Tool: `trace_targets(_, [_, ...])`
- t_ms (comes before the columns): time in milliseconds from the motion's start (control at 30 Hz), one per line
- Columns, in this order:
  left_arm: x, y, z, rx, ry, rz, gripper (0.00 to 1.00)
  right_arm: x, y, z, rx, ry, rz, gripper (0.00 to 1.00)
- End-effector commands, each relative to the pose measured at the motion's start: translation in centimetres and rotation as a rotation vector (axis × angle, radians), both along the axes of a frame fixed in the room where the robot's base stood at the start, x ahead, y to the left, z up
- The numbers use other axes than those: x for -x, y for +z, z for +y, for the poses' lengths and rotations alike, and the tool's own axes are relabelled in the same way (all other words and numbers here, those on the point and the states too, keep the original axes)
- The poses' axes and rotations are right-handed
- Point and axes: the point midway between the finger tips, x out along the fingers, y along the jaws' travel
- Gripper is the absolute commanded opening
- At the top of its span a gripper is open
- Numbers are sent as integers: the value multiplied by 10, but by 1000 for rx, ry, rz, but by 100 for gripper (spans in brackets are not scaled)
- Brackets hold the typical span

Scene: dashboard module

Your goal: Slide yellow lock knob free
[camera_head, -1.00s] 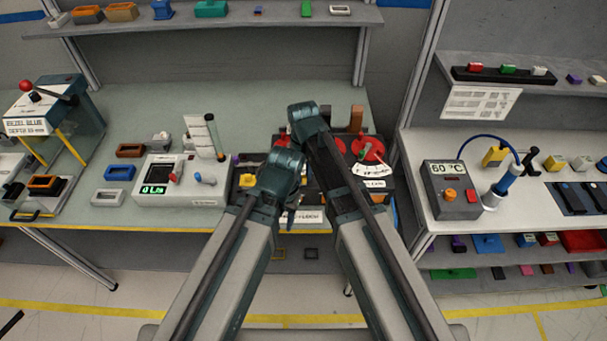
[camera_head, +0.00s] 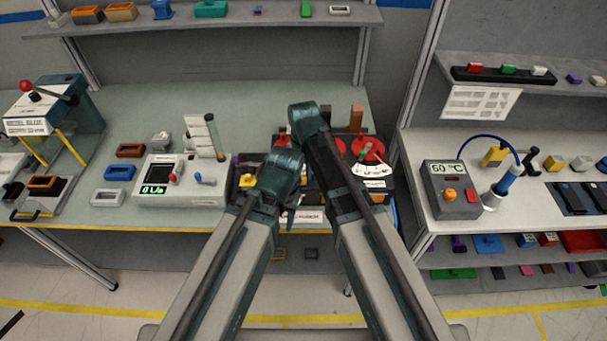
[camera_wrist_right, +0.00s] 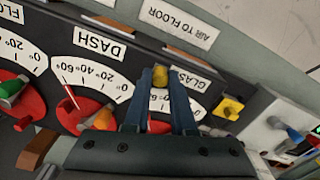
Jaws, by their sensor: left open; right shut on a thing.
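In the right wrist view a small yellow knob (camera_wrist_right: 160,76) sits between the fingertips of my right gripper (camera_wrist_right: 160,98), which is shut on it. It is in front of a dark panel with white dials. In the head view my right gripper (camera_head: 305,122) is the upper one, over the far part of the panel, and its fingertips are hidden. My left gripper (camera_head: 282,168) is lower, over the near part of the panel. It is open, but its fingers are mostly hidden by its own body.
A dial marked DASH (camera_wrist_right: 88,72) with a red base is beside the gripper in the wrist view. Another yellow part (camera_wrist_right: 228,108) is at the right; it shows in the head view (camera_head: 247,181). A white box with a green display (camera_head: 180,182) stands left of the panel.

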Motion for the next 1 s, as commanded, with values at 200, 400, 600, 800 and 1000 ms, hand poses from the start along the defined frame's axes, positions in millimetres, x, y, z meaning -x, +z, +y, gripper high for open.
trace_targets(200, [0, 0, 0, 0, 0, 0, 50, 0, 0, -18, 0, -4, 0, 0])
trace_targets(400, [0, 0, 0, 0, 0, 0, 50, 0, 0, -45, 0, -2, 0, 0])
trace_targets(600, [0, 0, 0, 0, 0, 0, 50, 0, 0, -46, 4, -1, 0, 0])
trace_targets(800, [0, 0, 0, 0, 0, 0, 50, 0, 0, -46, 3, -1, 0, 52])
trace_targets(1000, [0, 0, 0, 0, 0, 0, 50, 0, 0, -45, 1, -1, 1, 54])
